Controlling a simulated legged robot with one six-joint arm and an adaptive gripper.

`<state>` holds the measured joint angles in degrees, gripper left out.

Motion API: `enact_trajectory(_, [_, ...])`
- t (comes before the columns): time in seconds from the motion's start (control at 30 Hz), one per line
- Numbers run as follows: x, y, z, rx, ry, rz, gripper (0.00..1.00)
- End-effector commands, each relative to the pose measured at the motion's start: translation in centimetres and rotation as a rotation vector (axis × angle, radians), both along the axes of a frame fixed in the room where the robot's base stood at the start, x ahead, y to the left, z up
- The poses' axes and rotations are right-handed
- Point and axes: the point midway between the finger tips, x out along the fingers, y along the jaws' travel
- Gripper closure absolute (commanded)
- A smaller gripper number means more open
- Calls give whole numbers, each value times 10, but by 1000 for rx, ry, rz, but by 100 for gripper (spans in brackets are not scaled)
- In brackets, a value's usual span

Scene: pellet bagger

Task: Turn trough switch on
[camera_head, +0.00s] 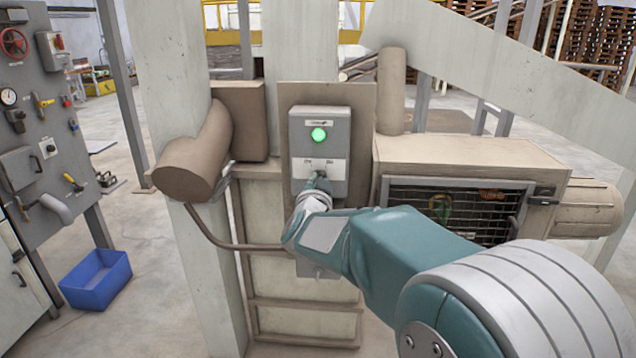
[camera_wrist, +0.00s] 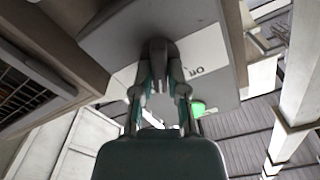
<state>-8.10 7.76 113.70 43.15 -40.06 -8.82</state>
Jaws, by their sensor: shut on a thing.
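The grey trough switch box (camera_head: 338,134) is mounted on a beige panel in the middle of the head view. A round green lamp (camera_head: 318,134) near its top glows bright. Below it is a white label strip with small print and a dark switch knob (camera_head: 321,176). My gripper (camera_head: 316,184) is at the knob, its fingers partly covering it. In the wrist view, my gripper (camera_wrist: 160,80) is shut on the dark knob (camera_wrist: 158,47). "Off" shows on the white label (camera_wrist: 205,65) beside it, and the green lamp (camera_wrist: 198,108) is partly seen. The knob's exact angle is unclear.
A beige housing with a mesh window (camera_head: 462,205) stands right of the box. A brown cylinder (camera_head: 198,155) juts out on the left. A grey panel with valves (camera_head: 45,120) and a blue bin (camera_head: 96,280) are further left. Open floor lies between.

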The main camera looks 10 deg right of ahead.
Motion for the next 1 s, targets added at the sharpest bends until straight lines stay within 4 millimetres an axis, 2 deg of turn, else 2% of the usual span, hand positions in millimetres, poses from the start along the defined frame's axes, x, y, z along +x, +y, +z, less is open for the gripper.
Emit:
enact_trajectory(0.67, [1,1,-3,68,-16,3,100])
enact_trajectory(0.7, [1,1,-3,68,-16,3,77])
enact_trajectory(0.77, [1,1,-3,69,-15,2,50])
enact_trajectory(0.8, [1,1,-3,69,-15,2,47])
enact_trajectory(1.0, [0,0,-2,68,-18,2,47])
